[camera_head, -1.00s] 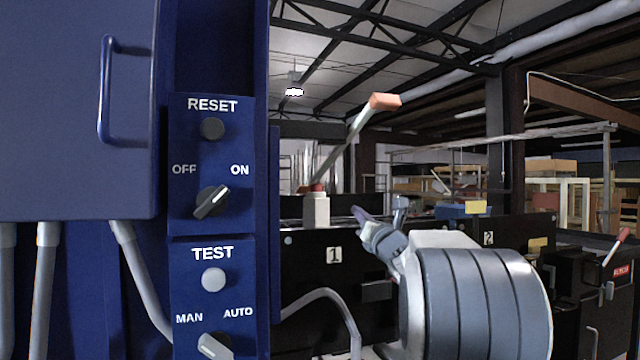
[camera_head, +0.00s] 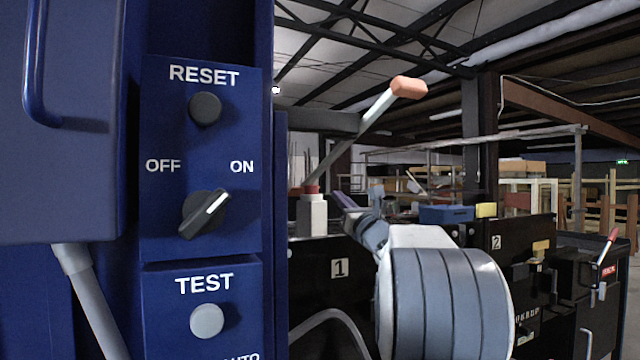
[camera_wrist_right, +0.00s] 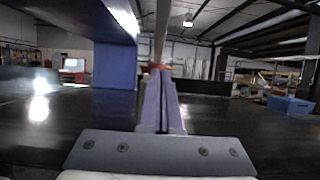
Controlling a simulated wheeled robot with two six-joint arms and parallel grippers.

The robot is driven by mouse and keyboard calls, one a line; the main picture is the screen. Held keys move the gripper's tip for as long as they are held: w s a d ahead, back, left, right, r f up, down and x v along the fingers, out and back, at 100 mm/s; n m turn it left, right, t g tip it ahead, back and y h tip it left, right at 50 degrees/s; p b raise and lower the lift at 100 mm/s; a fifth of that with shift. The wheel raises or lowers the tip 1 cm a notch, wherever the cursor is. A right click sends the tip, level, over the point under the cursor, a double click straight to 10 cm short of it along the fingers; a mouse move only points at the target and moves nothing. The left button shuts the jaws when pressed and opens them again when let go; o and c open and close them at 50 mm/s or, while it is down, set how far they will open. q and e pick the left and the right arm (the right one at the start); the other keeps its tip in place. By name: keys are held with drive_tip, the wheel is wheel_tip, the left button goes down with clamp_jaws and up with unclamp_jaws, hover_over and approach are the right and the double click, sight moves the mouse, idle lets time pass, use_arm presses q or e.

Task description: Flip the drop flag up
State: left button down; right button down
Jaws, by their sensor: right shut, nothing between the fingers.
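A long tilted lever with an orange tip (camera_head: 409,87) rises to the right from a red collar (camera_head: 312,189) on a white post (camera_head: 312,216); it may be the drop flag, but I cannot be sure. My right gripper (camera_head: 341,203) is shut and empty, just right of the post, its tips pointing up and left. In the right wrist view the shut purple fingers (camera_wrist_right: 160,90) point at a red part (camera_wrist_right: 159,67) with a pale rod above it. I cannot tell whether they touch. My left gripper is not in view.
A blue control panel (camera_head: 155,200) with RESET and TEST buttons and a selector knob (camera_head: 205,214) stands close at left. Black machine housings (camera_head: 340,245) marked 1 and 2 lie behind my right arm. A blue box (camera_head: 446,214) sits beyond on the right.

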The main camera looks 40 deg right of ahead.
drive_tip(key=p, duration=0.6)
approach(317, 176)
drive_tip(key=x, duration=0.4)
drive_tip(key=shift+w+a+r, duration=0.1)
drive_tip(key=shift+r, duration=0.2)
drive_tip(key=shift+w+r, duration=0.15)
drive_tip(key=shift+w, duration=0.45)
drive_tip(key=shift+d, duration=0.25)
